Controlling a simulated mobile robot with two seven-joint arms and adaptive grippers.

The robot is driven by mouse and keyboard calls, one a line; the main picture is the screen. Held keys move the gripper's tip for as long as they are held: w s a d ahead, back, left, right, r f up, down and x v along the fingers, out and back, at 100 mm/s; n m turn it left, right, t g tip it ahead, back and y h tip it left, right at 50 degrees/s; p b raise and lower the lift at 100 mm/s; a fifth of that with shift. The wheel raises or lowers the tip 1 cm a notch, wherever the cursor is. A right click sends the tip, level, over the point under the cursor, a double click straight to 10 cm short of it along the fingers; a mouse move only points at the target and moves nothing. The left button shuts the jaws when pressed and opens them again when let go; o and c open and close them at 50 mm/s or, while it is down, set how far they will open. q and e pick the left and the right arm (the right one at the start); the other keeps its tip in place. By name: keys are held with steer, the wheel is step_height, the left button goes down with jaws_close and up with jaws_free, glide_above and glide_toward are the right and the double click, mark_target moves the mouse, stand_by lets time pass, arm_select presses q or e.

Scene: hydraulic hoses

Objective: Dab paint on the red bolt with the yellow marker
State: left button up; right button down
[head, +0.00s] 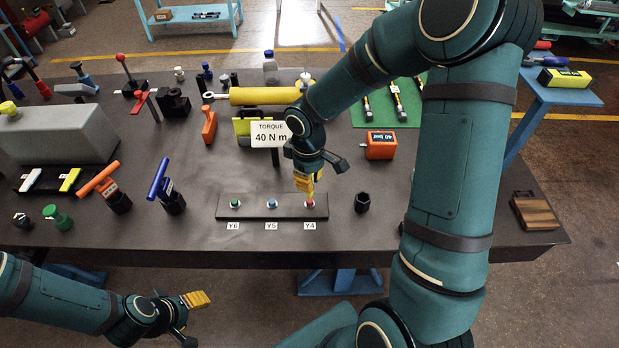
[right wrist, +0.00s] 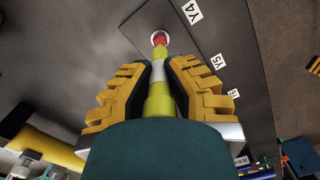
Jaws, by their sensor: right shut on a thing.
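My right gripper (head: 308,186) is above the right end of the dark bolt strip (head: 250,206). In the right wrist view the right gripper (right wrist: 159,88) is shut on the yellow marker (right wrist: 159,104), which has a white band. The marker's narrow front end points at the red bolt (right wrist: 159,38), by the Y4 label. The tip appears at or very close to the bolt head; contact cannot be told. In the head view the red bolt (head: 310,203) shows just below the fingers. My left gripper (head: 190,308) is low, before the table's front edge; its opening is unclear.
A green-topped bolt (head: 235,203) by Y6 and a blue one (head: 272,203) by Y5 share the strip. A black socket (head: 362,202) stands right of it. The torque sign (head: 271,134) and an orange box (head: 380,145) are behind. The table's front right is mostly clear.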

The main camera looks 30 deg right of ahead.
steer(key=shift+f+b, duration=0.6)
stand_by(1.1)
steer(key=shift+r, duration=0.2)
steer(key=shift+r+p, duration=2.4)
steer(key=shift+r, duration=0.5)
steer(key=shift+s+f, duration=0.1)
